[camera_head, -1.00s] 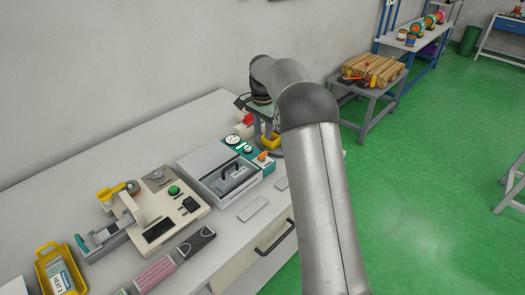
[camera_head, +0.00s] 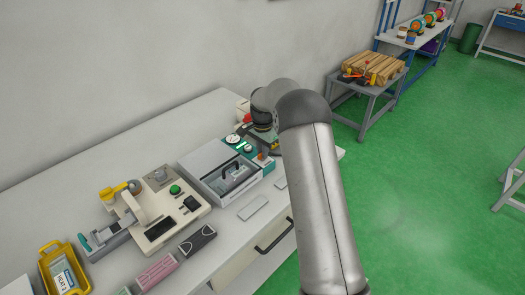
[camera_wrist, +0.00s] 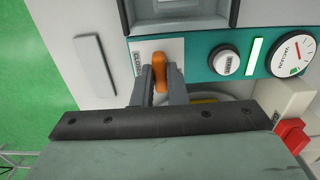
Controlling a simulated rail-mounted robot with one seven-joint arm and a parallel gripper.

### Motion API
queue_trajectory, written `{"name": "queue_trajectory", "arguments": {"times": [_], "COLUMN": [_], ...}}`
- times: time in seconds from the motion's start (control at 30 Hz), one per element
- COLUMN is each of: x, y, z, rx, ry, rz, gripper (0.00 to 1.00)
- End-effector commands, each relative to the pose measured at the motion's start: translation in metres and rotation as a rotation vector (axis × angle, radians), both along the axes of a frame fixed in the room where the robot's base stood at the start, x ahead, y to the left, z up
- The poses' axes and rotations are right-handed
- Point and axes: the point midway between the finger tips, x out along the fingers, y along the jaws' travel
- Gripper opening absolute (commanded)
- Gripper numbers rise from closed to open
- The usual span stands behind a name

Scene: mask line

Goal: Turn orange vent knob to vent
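The orange vent knob (camera_wrist: 159,68) sits on a pale plate in the teal panel (camera_wrist: 200,65) in the wrist view. Its long shape points up and down in that picture. My gripper (camera_wrist: 160,80) has one grey finger on each side of the knob, with no clear gap between the fingers and the knob. In the head view the knob (camera_head: 261,156) shows just beside my gripper. The knob's lower part is hidden by my gripper in the wrist view.
A red part (camera_wrist: 292,135) lies close to my gripper's right side. The grey-lidded box (camera_head: 205,160) and a cream machine (camera_head: 150,210) stand on the table to the left.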

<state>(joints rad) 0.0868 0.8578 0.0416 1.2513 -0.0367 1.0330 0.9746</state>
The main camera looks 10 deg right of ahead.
Motion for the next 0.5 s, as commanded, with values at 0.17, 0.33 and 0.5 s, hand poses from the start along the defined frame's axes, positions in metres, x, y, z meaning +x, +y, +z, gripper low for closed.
{"name": "queue_trajectory", "arguments": {"times": [0.17, 0.33, 0.5], "x": [0.0001, 0.0001, 0.0], "y": [0.0001, 0.0001, 0.0001], "z": [0.0003, 0.0001, -0.0006], "rx": [0.0, 0.0, 0.0], "ry": [0.0, 0.0, 0.0], "rz": [0.0, 0.016, 0.072], "gripper": [0.0, 0.0, 0.0]}}
